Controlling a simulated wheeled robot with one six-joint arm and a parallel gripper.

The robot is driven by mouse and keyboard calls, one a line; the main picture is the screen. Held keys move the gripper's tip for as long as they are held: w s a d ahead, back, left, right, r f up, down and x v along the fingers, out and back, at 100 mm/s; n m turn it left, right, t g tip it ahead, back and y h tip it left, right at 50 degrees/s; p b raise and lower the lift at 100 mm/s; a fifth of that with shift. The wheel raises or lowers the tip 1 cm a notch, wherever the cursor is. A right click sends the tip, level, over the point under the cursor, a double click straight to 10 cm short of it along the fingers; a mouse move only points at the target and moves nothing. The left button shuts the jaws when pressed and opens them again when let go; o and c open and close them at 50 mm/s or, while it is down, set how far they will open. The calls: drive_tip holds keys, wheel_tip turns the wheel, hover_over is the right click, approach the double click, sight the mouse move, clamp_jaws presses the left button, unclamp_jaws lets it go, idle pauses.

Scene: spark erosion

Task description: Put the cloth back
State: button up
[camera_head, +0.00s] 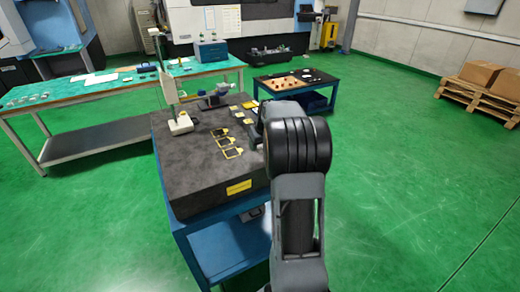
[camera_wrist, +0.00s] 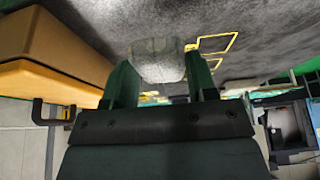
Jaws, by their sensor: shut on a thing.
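My gripper (camera_wrist: 162,88) is shut on a pale grey, rounded bundle, which looks like the cloth (camera_wrist: 158,60). The bundle sits between the two dark green fingers in the wrist view. A dark grey stone surface (camera_wrist: 260,25) with yellow outlines lies beyond it. I cannot tell whether the cloth touches that surface. In the head view my arm reaches to the right side of the dark stone plate (camera_head: 185,185) on a blue stand, and hides the gripper's fingers and the cloth. Several yellow-outlined places (camera_head: 232,153) are marked on the plate.
A height gauge (camera_head: 180,124) stands on the plate's far left, with a grey-blue instrument (camera_head: 213,99) near it. A large yellow-brown block (camera_wrist: 55,45) is close by my gripper's left in the wrist view. A green-topped bench (camera_head: 120,84) and a dark cart (camera_head: 320,79) stand behind.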

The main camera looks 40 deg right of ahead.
sight(260, 158)
drive_tip(key=shift+w+d+f, duration=0.35)
drive_tip(key=shift+w+f, duration=0.05)
drive_tip(key=shift+f, duration=0.2)
drive_tip(key=shift+w+d+f, duration=0.1)
drive_tip(key=shift+w+f, duration=0.1)
drive_tip(key=shift+f, duration=1.6)
drive_tip(key=shift+f, duration=0.2)
drive_tip(key=o, duration=0.9)
drive_tip(key=shift+r, duration=0.1)
